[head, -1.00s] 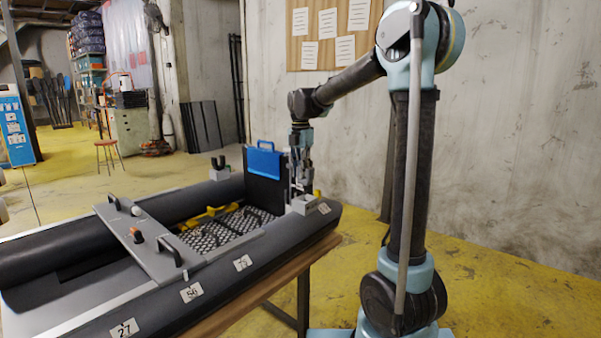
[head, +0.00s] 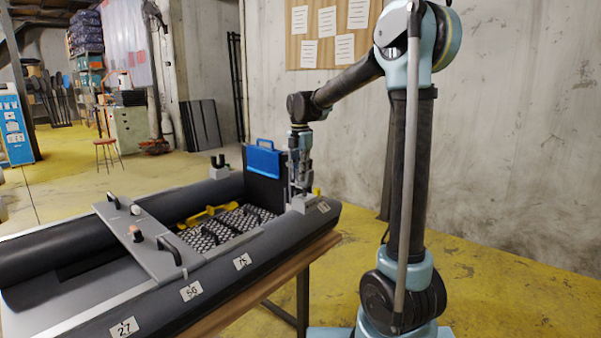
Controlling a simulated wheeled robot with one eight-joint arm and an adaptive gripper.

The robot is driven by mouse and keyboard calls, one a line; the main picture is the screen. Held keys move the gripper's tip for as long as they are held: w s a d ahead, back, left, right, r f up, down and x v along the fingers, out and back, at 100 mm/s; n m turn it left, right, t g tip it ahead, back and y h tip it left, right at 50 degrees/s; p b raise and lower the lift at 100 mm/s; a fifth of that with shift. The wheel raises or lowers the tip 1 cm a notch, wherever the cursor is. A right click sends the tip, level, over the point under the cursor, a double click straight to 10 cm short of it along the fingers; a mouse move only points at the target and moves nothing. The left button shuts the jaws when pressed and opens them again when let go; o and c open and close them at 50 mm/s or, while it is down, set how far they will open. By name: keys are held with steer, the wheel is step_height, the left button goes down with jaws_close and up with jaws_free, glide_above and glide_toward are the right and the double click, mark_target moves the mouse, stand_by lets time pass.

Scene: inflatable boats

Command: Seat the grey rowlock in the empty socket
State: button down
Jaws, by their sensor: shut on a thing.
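My gripper (head: 299,180) points down over the near tube of the dark inflatable boat (head: 110,305), at its far right end. It is shut on the grey rowlock (head: 298,189), which is small here and mostly hidden by the fingers. A light grey socket block (head: 301,205) sits on the tube directly below. The rowlock's lower end is at or just above the block's top; I cannot tell whether it has entered the socket. A dark U-shaped rowlock (head: 217,161) stands upright in a matching block on the far tube.
A black upright panel with a blue cover (head: 263,161) stands just left of my gripper. A small yellow piece (head: 317,191) is close on its right. A grey bench (head: 140,240) with handles crosses the boat. The boat rests on a wooden table (head: 270,287).

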mark_target(300, 183)
steer(key=shift+f, duration=0.85)
steer(key=shift+f, duration=1.4)
stand_by(0.8)
steer(key=c, duration=1.5)
jaws_free()
steer(key=shift+r, duration=0.1)
